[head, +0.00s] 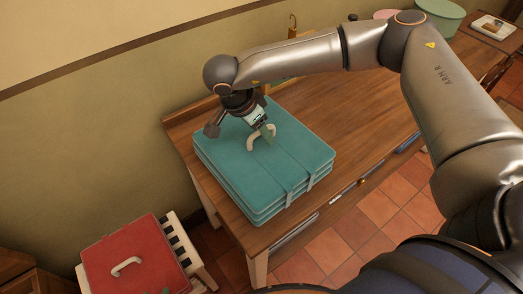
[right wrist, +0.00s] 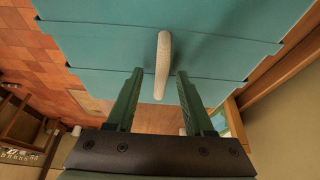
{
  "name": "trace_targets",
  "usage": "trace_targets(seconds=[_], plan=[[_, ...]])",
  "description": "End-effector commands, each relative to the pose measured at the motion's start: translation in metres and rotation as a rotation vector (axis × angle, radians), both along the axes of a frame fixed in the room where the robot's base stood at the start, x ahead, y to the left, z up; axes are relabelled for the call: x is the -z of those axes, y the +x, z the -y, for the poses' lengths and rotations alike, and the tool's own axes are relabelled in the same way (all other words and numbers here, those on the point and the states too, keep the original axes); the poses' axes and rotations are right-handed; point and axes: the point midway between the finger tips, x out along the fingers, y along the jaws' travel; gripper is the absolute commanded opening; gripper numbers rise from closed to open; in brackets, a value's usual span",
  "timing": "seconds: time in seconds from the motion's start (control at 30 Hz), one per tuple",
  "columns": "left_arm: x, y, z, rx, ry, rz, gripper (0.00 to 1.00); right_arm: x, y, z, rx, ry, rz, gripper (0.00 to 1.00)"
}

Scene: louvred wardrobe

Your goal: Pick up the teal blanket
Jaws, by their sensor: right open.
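The teal blanket (head: 285,165) lies as a thick folded stack on the wooden table, with two straps across it and a pale curved handle (head: 254,134) on top. In the right wrist view the teal blanket (right wrist: 105,48) fills the upper part, with its pale handle (right wrist: 163,62) upright in the middle. My right gripper (head: 266,130) is over the top of the stack at the handle. In the right wrist view my right gripper (right wrist: 160,74) is open, its fingers on either side of the handle's lower part. I cannot tell whether they touch it. My left gripper is not in view.
A red folded piece (head: 138,262) with a pale handle lies on a white slatted stand at lower left. The wooden table (head: 365,110) has bare room right of the stack. A green pot (head: 440,15) and a tray (head: 492,27) stand at the far right. A wall runs behind.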

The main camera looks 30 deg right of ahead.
Motion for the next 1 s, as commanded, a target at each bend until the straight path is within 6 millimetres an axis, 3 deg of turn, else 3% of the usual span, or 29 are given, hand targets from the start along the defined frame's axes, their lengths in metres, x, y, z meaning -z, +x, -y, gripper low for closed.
trace_targets(seconds=[0.27,0.73,1.0], plan=[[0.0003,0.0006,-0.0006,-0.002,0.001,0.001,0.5,0.0048,0.0005,0.0019,0.0,0.0,0.001,0.53],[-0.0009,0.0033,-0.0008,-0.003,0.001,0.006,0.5,0.0044,0.0003,0.0016,-0.001,0.0,0.001,0.02],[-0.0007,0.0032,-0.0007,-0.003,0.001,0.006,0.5,0.0044,0.0003,0.0015,-0.001,0.0,0.001,0.0]])
